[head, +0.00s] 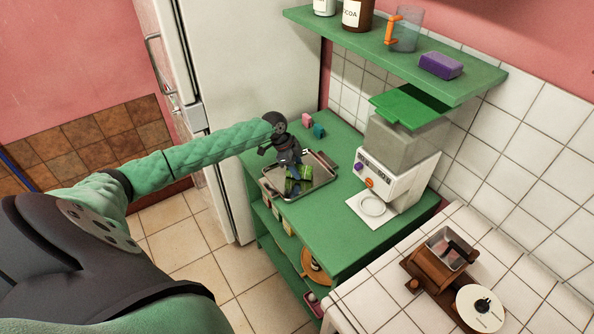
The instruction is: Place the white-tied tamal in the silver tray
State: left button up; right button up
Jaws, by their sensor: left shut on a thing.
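The silver tray (270,189) lies on the green counter, its rim and handles showing. A green-wrapped tamal (292,187) is at my left gripper's fingertips, inside the tray's outline. My left gripper (295,173) reaches down over the tray from the left and is shut on the tamal. Another bit of green wrapping shows just right of the fingers; I cannot tell if it is the same tamal. The tie's colour is too small to make out, and I cannot tell whether the tamal touches the tray. My right gripper is not in view.
A pink block (307,120) and a teal block (319,131) stand behind the tray. A white appliance (395,170) with a green lid stands to its right. A green shelf (400,55) with jars hangs above. A grinder (440,265) stands on the tiled counter.

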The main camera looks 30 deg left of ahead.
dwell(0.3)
pick_arm(q)
jog(key=o, duration=1.1)
jog(key=shift+f, duration=0.1)
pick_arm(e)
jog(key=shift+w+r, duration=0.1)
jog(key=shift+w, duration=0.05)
pick_arm(q)
jog(key=shift+r, duration=0.35)
jog(key=p+v, duration=0.5)
jog(key=v, duration=0.2)
jog(key=shift+a+r, duration=0.1)
jog(key=shift+r, duration=0.1)
jog(key=p+v, duration=0.2)
jog(key=v, duration=0.2)
jog(key=shift+s+a, duration=0.1)
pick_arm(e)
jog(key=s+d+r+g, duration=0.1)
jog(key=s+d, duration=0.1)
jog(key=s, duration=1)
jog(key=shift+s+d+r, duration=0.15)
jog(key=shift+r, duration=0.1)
